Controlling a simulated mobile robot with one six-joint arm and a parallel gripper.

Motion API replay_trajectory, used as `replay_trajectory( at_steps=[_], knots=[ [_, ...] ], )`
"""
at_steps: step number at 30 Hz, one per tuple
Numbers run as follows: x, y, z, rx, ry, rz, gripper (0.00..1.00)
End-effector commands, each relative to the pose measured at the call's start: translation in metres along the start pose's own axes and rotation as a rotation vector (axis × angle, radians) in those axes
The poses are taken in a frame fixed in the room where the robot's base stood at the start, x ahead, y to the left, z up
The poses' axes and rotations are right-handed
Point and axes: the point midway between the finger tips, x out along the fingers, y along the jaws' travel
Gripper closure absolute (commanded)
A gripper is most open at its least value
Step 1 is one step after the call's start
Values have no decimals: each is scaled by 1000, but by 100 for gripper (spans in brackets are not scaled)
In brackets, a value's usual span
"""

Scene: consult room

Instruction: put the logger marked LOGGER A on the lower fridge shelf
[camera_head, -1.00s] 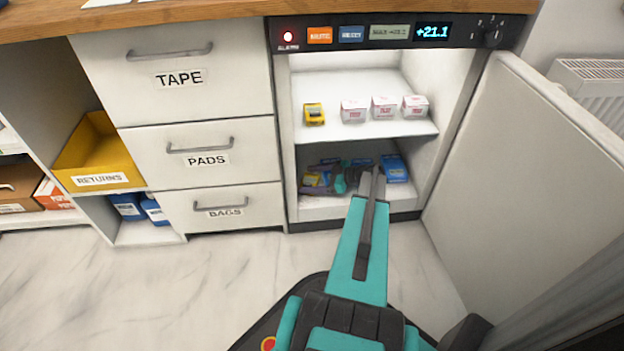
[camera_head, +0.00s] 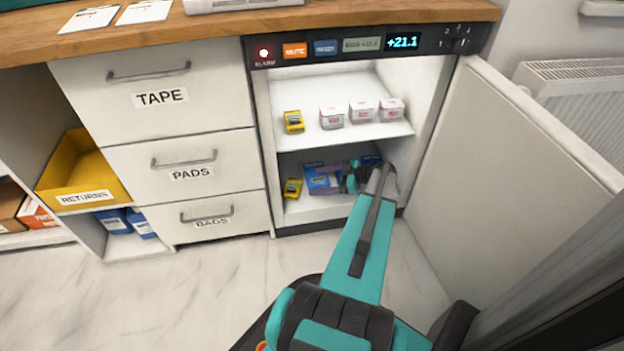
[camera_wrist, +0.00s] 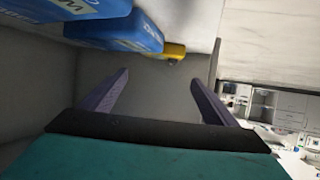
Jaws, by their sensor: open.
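A yellow logger (camera_head: 292,188) sits on the lower fridge shelf (camera_head: 306,207), at its left side. Another yellow logger (camera_head: 293,121) stands on the upper shelf (camera_head: 310,138), left of the white boxes. I cannot read the lettering on either, so I cannot tell which is LOGGER A. My gripper (camera_head: 344,176) is inside the lower compartment, to the right of the lower logger and apart from it. In the wrist view my gripper (camera_wrist: 159,78) has its fingers spread with nothing between them. A yellow item (camera_wrist: 172,51) shows beyond the fingers there, partly behind a blue pack.
Blue packs (camera_head: 320,181) stand on the lower shelf close to my gripper, partly hidden by it. Several white boxes (camera_head: 362,111) stand on the upper shelf. The fridge door (camera_head: 500,180) is open to the right. A yellow RETURNS bin (camera_head: 75,170) is at the left.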

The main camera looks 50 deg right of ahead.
Motion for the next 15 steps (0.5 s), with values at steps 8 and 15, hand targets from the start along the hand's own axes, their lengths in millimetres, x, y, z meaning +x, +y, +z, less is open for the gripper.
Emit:
replay_trajectory(
  at_steps=[8, 15],
  knots=[
    [-11, 0, 0, 0, 0, 0, 19],
    [-11, 0, 0, 0, 0, 0, 19]
  ],
)
